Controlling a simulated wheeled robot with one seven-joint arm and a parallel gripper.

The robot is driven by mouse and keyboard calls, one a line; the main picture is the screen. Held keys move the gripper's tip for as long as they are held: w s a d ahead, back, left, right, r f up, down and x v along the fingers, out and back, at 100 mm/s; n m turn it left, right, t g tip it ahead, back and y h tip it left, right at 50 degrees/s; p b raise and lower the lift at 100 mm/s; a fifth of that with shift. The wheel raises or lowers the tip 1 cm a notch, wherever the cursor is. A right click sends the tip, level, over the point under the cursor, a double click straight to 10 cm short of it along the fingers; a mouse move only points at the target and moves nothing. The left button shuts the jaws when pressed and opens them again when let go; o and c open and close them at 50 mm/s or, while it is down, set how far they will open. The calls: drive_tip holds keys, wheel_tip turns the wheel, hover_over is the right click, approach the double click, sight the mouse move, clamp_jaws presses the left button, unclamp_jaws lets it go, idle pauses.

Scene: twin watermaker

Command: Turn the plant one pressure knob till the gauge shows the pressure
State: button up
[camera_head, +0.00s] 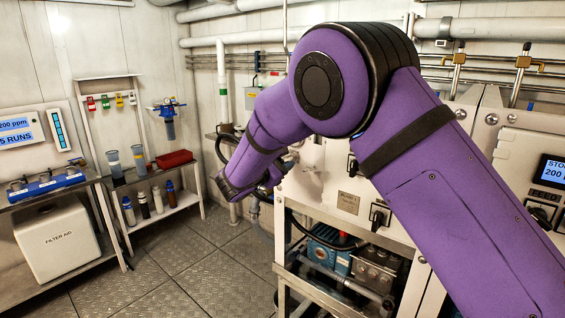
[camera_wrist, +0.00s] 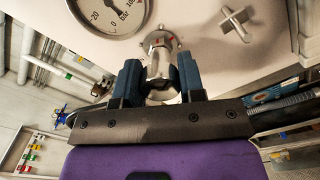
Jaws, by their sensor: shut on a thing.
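In the wrist view, my gripper (camera_wrist: 160,76) has its two blue fingers closed on either side of a metal knob (camera_wrist: 160,42) on the pale panel. The round gauge (camera_wrist: 112,12) is just up and left of the knob, cut off by the top edge. In the head view, my purple arm reaches to the pale plant cabinet (camera_head: 335,185); the fingers, knob and gauge are mostly hidden there.
A cross-shaped handle (camera_wrist: 237,22) sits on the panel right of the knob. In the head view, a lit control screen (camera_head: 553,170) is at the right. A shelf with bottles (camera_head: 143,204) and a filter aid box (camera_head: 58,242) stand left. The floor (camera_head: 190,255) between is clear.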

drive_tip(key=shift+m, duration=0.6)
drive_tip(key=o, duration=0.9)
drive_tip(key=v, duration=1)
drive_tip(key=shift+s+a, duration=0.25)
drive_tip(key=shift+s, duration=0.1)
drive_tip(key=shift+a, duration=0.1)
